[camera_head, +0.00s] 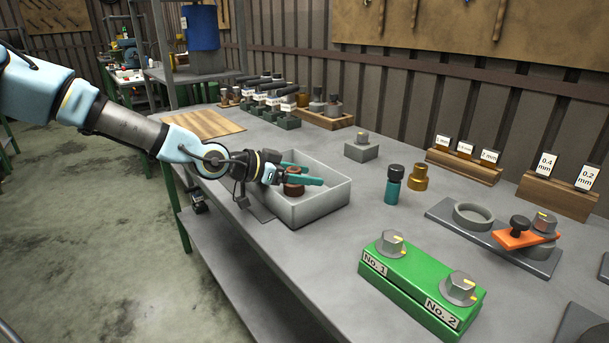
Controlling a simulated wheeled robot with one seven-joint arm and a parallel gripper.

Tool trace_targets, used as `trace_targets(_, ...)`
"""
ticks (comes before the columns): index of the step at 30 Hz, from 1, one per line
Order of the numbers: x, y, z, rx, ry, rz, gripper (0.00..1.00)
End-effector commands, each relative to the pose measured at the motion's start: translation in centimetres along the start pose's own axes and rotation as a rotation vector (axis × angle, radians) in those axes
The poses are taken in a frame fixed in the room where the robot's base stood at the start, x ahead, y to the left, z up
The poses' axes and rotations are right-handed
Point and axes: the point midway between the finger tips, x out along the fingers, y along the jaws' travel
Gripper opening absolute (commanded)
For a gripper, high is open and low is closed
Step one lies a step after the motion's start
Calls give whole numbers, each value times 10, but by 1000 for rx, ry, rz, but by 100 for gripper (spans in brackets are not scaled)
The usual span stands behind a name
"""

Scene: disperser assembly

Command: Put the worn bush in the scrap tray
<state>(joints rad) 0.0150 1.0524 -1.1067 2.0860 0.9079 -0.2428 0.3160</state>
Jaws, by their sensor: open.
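A reddish-brown bush (293,187), which looks like the worn bush, is at the grey open-topped tray (322,205), the likely scrap tray. The bush shows beside and partly behind the fingers. I cannot tell whether it touches a finger or rests on the tray floor, as the fingers and near wall hide part of it.
Right of the tray stand a teal-and-black bottle-like part (393,185) and a brass bush (418,178). A green block (422,285) with two knobs is at the front. A grey plate (490,235) holds a ring and an orange clamp. A small grey block (361,148) stands behind.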

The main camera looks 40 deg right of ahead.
Motion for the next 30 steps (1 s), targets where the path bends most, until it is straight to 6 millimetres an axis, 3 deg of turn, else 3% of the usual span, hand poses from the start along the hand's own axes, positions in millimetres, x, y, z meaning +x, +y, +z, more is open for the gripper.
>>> trace_targets(8, -12, -1, -2, -2, 1, -2, 71)
trace_targets(22, -98, 0, -9, -4, 1, -2, 71)
trace_targets(30, -112, -1, -8, 1, -1, -4, 71)
